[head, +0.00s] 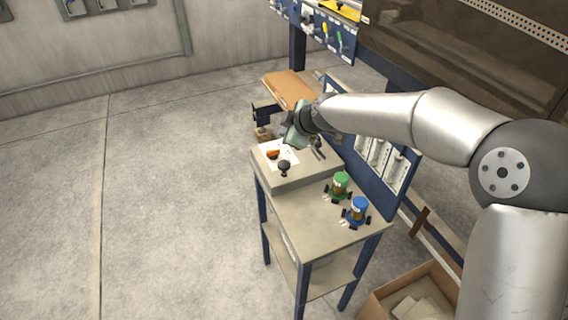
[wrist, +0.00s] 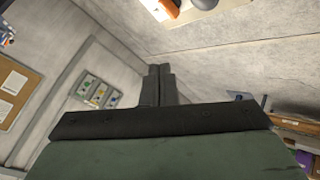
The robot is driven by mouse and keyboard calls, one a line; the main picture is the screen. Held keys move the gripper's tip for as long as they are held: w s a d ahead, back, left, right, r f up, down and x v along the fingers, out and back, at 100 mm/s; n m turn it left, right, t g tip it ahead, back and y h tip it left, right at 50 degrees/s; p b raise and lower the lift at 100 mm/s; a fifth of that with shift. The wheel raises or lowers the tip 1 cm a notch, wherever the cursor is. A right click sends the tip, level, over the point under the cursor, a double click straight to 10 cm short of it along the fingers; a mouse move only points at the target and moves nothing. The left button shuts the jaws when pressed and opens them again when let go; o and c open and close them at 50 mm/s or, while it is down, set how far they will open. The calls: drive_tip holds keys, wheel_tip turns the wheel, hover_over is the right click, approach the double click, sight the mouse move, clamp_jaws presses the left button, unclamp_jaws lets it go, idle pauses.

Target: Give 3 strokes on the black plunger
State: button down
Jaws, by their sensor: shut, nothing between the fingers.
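A black round knob (head: 284,168), which looks like the black plunger, stands at the front edge of a white panel (head: 290,160) on the raised grey box of the bench. Part of a dark round knob (wrist: 205,3) shows at the top edge of the wrist view. My gripper (wrist: 160,84) is shut and empty, its dark fingers together. In the head view its grey-green body hangs above the back of the box, apart from the front knob. The fingertips are hard to make out there.
An orange part (head: 273,153) lies on the panel, behind the knob. A blue rack panel (head: 385,165) borders the right side. The bench's left front is clear.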

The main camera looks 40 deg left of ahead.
drive_tip(key=b, duration=0.3)
hover_over(285, 164)
drive_tip(key=f, duration=0.7)
drive_tip(key=shift+s+d+f, duration=0.1)
drive_tip(key=shift+d+f, duration=0.3)
drive_tip(key=shift+f+b, duration=0.55)
drive_tip(key=shift+b, duration=0.05)
idle(0.8)
drive_tip(key=shift+f+b, duration=0.45)
drive_tip(key=shift+b, duration=0.25)
drive_tip(key=shift+f+b, duration=1.3)
drive_tip(key=shift+b, duration=0.1)
idle(1.1)
drive_tip(key=shift+r, duration=0.1)
drive_tip(key=shift+r+p, duration=0.45)
drive_tip(key=shift+r, duration=1.2)
drive_tip(key=shift+r+p, duration=1.15)
drive_tip(key=shift+r, duration=1.4)
